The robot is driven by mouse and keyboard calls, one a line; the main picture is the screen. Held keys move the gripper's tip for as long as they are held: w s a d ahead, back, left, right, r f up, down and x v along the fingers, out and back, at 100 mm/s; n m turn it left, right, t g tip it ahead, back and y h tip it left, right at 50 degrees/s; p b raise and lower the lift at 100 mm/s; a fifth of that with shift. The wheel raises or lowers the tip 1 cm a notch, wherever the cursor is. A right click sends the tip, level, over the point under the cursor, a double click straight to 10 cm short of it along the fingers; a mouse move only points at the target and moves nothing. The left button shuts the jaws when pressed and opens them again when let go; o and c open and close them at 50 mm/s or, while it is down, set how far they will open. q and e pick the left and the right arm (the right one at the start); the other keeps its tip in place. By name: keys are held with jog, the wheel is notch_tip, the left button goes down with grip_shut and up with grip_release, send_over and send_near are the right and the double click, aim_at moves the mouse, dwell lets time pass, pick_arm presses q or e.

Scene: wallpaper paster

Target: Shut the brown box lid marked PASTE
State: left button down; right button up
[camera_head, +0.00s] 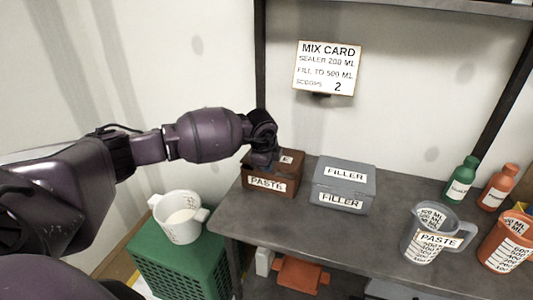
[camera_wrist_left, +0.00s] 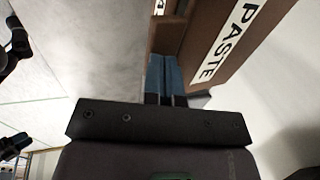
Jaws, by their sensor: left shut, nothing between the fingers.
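The brown box (camera_head: 272,182) with a PASTE label on its front stands at the left end of the grey table. Its lid (camera_head: 293,162) lies over the top, with part of a label showing; the gripper hides much of it, and I cannot tell whether it is fully down. My left gripper (camera_head: 263,160) is shut and empty at the lid's left part. In the left wrist view, its blue fingers (camera_wrist_left: 166,76) are close against brown box surfaces, and a PASTE label (camera_wrist_left: 226,42) shows to their right. Contact is hard to tell.
A grey FILLER box (camera_head: 343,188) stands right of the brown box. A PASTE jug (camera_head: 424,243) and bottles (camera_head: 460,182) are farther right. A white pot (camera_head: 181,224) sits on a green crate (camera_head: 180,262) at lower left. A mix card (camera_head: 327,68) hangs on the wall.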

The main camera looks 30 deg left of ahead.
pick_arm(q)
jog(key=shift+s+f, duration=0.15)
jog(key=shift+f, duration=0.45)
jog(key=shift+s+f, duration=0.15)
jog(key=shift+f, duration=0.45)
jog(key=shift+s+d+f, duration=0.1)
jog(key=shift+s+f, duration=0.05)
jog(key=shift+f, duration=0.15)
pick_arm(e)
jog(key=shift+s+d+f, duration=0.15)
jog(key=shift+s+f, duration=0.15)
jog(key=shift+s, duration=0.3)
